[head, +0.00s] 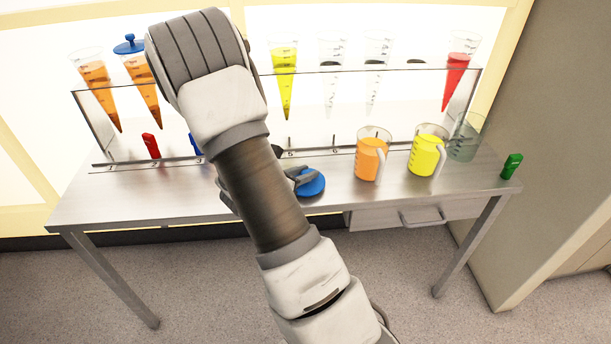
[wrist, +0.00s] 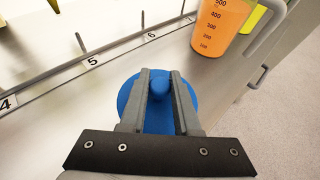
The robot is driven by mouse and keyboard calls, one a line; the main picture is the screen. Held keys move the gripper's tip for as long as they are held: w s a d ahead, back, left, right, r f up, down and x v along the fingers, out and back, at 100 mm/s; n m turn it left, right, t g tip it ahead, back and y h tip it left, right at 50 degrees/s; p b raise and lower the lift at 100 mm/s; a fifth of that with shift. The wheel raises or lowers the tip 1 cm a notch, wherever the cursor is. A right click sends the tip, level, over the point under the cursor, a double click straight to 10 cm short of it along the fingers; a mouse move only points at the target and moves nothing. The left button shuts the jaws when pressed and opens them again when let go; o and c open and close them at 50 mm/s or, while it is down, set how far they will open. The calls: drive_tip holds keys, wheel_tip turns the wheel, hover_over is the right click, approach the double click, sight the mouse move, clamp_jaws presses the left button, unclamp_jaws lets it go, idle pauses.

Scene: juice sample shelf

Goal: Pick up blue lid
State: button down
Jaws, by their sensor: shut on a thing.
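A round blue lid (head: 313,186) with a knob is at the front part of the metal table, left of the orange-filled beaker. In the wrist view the blue lid (wrist: 131,100) lies between and under the two grey fingers, with its knob between the fingertips. My gripper (wrist: 160,85) is shut on the lid's knob. In the head view my gripper (head: 300,178) is partly hidden behind my arm. I cannot tell whether the lid touches the table. Another blue lid (head: 130,44) sits on top of an orange-filled cone at the upper left.
The metal table (head: 120,200) has a clear rack (head: 400,85) holding several cones. Orange (head: 369,158) and yellow (head: 426,152) beakers and an empty beaker (head: 465,140) stand to the right. A red clip (head: 151,146) and a green clip (head: 512,165) stand at the sides.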

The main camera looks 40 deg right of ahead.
drive_tip(key=r, duration=0.1)
drive_tip(key=r+p, duration=0.1)
drive_tip(key=r, duration=0.1)
drive_tip(key=shift+s+r, duration=0.2)
drive_tip(key=shift+s, duration=0.2)
drive_tip(key=s+r+p, duration=0.5)
drive_tip(key=s, duration=0.4)
drive_tip(key=shift+a+r, duration=0.35)
drive_tip(key=shift+a, duration=0.05)
drive_tip(key=p, duration=0.3)
drive_tip(key=s+p, duration=0.1)
drive_tip(key=p, duration=0.3)
drive_tip(key=shift+s+a+r, duration=0.1)
drive_tip(key=shift+s+r, duration=0.15)
drive_tip(key=shift+r, duration=0.1)
drive_tip(key=shift+s, duration=0.1)
